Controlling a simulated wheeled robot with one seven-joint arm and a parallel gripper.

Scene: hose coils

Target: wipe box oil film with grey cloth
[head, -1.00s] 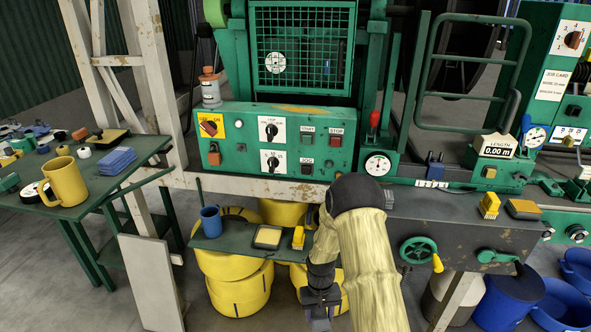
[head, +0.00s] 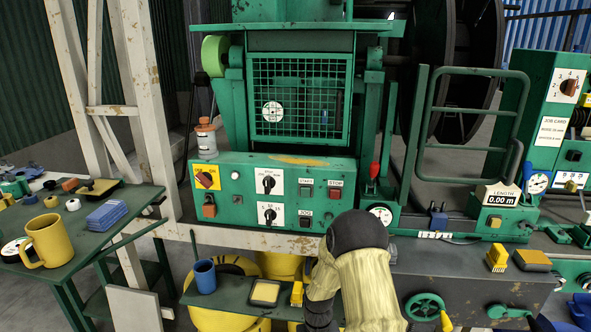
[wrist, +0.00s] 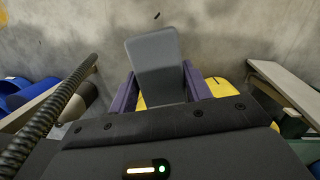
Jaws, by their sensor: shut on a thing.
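In the wrist view my gripper (wrist: 160,90) has its two purple fingers closed on the grey cloth (wrist: 153,48), a flat grey piece that sticks out past the fingertips. Bare concrete floor lies beyond it, and the cloth touches nothing else that I can see. The green control box (head: 235,208) stands in the middle of the head view. A yellow-brown smear, apparently the oil film (head: 297,160), lies along its top toward the back. In the head view my arm covers the box's lower right, and my gripper and the cloth are not visible there.
A small green shelf (head: 228,291) below the box carries a blue mug (head: 205,277) and a yellow-topped pad (head: 265,292). An orange-capped bottle (head: 206,139) stands at the box's left end. A side table at left holds a yellow mug (head: 49,241) and blue folded cloths (head: 107,214).

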